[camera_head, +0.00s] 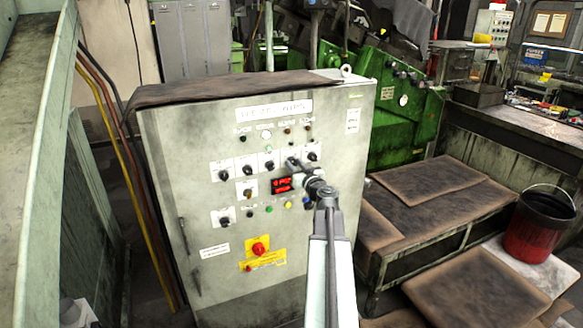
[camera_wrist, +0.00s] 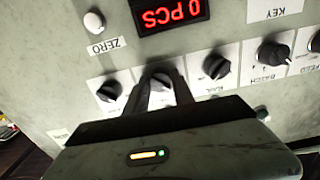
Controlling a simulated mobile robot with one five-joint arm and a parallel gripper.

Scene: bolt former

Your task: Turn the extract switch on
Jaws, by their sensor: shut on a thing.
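My gripper (camera_wrist: 160,92) is closed around a black rotary knob (camera_wrist: 160,80) on a white label plate in the wrist view. The fingers hide much of this knob and its label, so I cannot read whether it says extract. In the camera_head view my gripper (camera_head: 293,164) is at the upper knob row of the grey control cabinet (camera_head: 185,190), second from the right end. A free black knob (camera_wrist: 109,91) is beside it, and another knob labelled RAIL (camera_wrist: 216,66) is on its other side.
A red display (camera_head: 282,185) lies just below the knob row. Yellow-backed red emergency button (camera_head: 260,248) is lower on the cabinet. A brown-topped bench (camera_head: 430,190) and a red-black bucket (camera_head: 540,225) stand to the right. A large pale panel (camera_head: 35,150) is at the left.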

